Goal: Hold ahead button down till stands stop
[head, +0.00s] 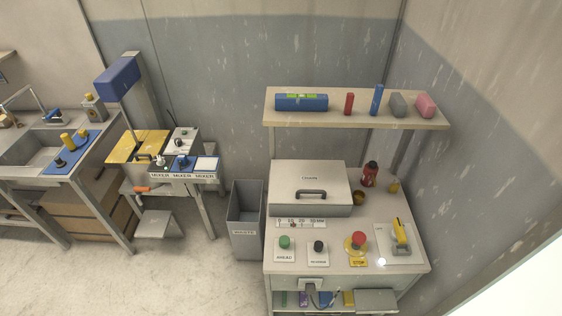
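The green ahead button (285,241) sits on a small plate marked AHEAD, at the front left of the bench top (343,262). Nothing touches it. Right of it is a black button (318,246) on a labelled plate, then a red mushroom button (358,239) with yellow around it. A yellow-handled lever (401,234) stands on a pale plate at the front right. I can make out no stands in this view. Neither of my grippers is in view.
A lidded grey box (310,205) and a scale strip (300,223) lie behind the buttons. A red bottle (369,174) stands back right. A shelf (430,120) hangs over the bench's back. A grey bin (245,222) stands left. The floor front left is clear.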

